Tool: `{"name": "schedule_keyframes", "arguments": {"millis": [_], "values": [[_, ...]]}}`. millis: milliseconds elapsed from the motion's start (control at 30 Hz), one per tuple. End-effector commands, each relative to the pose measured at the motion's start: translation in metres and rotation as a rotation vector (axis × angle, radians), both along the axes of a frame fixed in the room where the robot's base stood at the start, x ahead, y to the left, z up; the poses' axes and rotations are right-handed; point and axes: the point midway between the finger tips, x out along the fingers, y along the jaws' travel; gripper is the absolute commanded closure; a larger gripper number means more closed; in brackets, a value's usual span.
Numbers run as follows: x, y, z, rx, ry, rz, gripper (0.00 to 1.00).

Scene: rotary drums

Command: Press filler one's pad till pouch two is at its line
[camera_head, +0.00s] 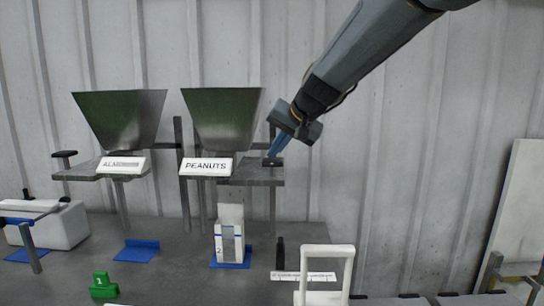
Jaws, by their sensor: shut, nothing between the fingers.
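A hopper labelled PEANUTS (220,115) stands in the middle, with a small dark pad (272,162) on the grey shelf at its right. My gripper (273,158) is shut, its blue fingers pointing down at that pad; the tips appear to touch it, but I cannot tell how far it is pressed. A pale pouch marked 2 (228,244) stands upright under the PEANUTS hopper on a blue holder (231,265). Its line and fill level are too small to read. A second hopper (120,118), its label only partly readable, stands left. No filler number is readable.
A dark knob-like pad (64,154) is beside the left hopper. An empty blue holder (137,250) is below it. A green piece marked 1 (103,285) lies in front. A white frame (325,254) and a marked strip (303,276) are at the front right.

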Motion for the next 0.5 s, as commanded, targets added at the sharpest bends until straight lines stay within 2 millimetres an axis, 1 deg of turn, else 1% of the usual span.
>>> {"name": "schedule_keyframes", "arguments": {"millis": [500], "values": [[-0.0003,0.0001,-0.0072,-0.001,0.002,0.001,1.00]]}}
